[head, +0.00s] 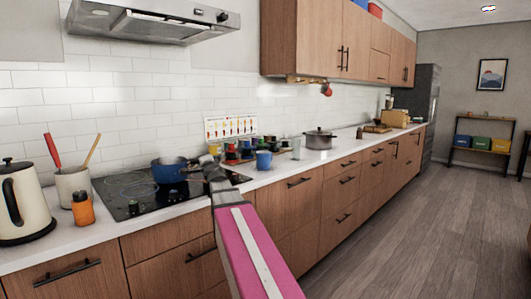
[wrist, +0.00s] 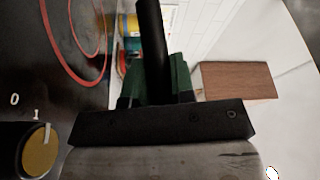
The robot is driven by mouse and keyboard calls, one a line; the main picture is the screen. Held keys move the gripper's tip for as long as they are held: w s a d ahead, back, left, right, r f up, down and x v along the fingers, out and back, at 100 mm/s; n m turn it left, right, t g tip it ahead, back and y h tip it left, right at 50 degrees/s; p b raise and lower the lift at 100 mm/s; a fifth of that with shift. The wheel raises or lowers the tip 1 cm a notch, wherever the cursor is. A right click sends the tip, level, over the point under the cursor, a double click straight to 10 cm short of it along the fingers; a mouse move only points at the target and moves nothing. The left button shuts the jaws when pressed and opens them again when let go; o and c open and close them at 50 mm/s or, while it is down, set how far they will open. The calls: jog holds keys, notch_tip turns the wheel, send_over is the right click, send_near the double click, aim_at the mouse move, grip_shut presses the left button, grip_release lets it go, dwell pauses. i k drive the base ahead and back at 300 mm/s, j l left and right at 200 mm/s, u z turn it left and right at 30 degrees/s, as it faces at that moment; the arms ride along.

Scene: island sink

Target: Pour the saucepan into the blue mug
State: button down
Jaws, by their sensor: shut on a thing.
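The blue saucepan (head: 170,170) is over the black cooktop, upright as far as I can see. I cannot tell whether it touches the glass. My gripper (head: 209,162) is at its right side, shut on the saucepan's handle. In the wrist view the dark handle (wrist: 152,40) stands between the green fingers of my gripper (wrist: 153,82); the pan's body is out of that view. The blue mug (head: 264,160) stands upright on the white counter, right of the cooktop and apart from my gripper. The insides of pan and mug are hidden.
Several small coloured items (head: 232,149) stand behind the mug near the wall. A lidded grey pot (head: 319,139) is farther right. The cooktop (head: 125,196) lies left, with an orange jar (head: 82,210), utensil crock (head: 73,184) and kettle (head: 22,205) beyond it.

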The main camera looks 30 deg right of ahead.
aim_at(264, 158)
jog(key=i+l, duration=0.15)
jog(key=l, duration=0.15)
jog(key=i+l, duration=0.1)
jog(key=l, duration=0.25)
jog(key=i+l, duration=0.15)
jog(key=l, duration=0.15)
jog(key=k+l, duration=0.1)
jog(key=l, duration=0.25)
jog(key=k+l, duration=0.1)
jog(key=l, duration=0.3)
jog(key=k+l, duration=0.1)
jog(key=l, duration=0.25)
